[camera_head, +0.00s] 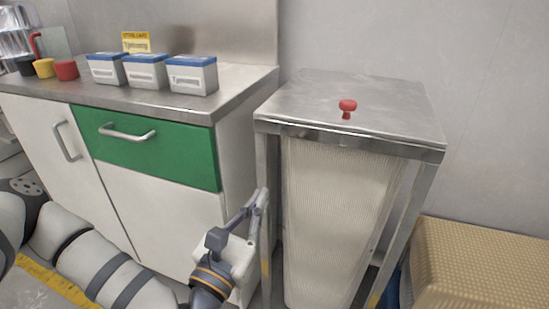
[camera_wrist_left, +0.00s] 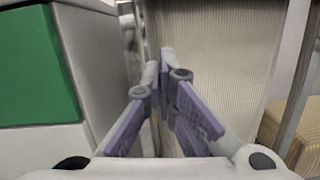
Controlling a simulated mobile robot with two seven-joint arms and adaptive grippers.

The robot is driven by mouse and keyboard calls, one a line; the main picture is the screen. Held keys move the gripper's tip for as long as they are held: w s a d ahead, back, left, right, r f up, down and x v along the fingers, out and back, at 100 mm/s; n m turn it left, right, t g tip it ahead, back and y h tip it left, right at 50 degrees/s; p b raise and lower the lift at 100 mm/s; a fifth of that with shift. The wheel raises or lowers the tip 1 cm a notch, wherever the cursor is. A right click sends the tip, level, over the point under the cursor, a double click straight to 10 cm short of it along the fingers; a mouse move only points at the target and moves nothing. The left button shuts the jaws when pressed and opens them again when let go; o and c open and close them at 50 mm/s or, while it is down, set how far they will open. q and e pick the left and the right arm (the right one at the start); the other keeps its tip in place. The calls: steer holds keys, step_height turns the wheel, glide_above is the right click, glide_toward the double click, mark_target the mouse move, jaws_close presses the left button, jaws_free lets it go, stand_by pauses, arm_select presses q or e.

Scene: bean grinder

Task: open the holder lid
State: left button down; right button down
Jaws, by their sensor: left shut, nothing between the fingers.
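The holder lid (camera_head: 315,106) is a flat grey metal top on a metal-framed stand, and it lies closed. A red knob (camera_head: 347,107) stands up near the middle of the lid. Under the lid hangs a pale ribbed bin (camera_head: 335,210), which also shows in the left wrist view (camera_wrist_left: 215,60). My left gripper (camera_head: 262,194) is at the stand's front left leg, below the lid's edge and apart from the knob. In the left wrist view its fingertips (camera_wrist_left: 160,65) are together with nothing between them. My right gripper is not in view.
A white cabinet with a green drawer (camera_head: 150,148) stands left of the stand. Its counter (camera_head: 235,90) holds several blue-lidded boxes (camera_head: 193,76) and small coloured cups (camera_head: 66,70). A yellow textured box (camera_head: 480,265) is at the lower right. The space above the lid is clear.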

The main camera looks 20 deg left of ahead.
mark_target(276, 123)
arm_select(q)
steer(key=shift+n+t+y, duration=0.4)
steer(key=shift+n+y, duration=0.1)
steer(key=shift+n, duration=0.3)
steer(key=x, duration=0.3)
steer(key=a+r+x, duration=0.1)
steer(key=x, duration=0.6)
steer(key=shift+w+a+r+p, duration=0.15)
steer(key=shift+a+r+p, duration=0.1)
steer(key=shift+r+p, duration=0.2)
step_height(276, 123, up, 3)
steer(key=shift+w+f+p, duration=0.1)
steer(key=shift+w+p, duration=0.05)
steer(key=shift+p, duration=0.4)
steer(key=shift+r, duration=0.55)
steer(key=shift+r, duration=0.15)
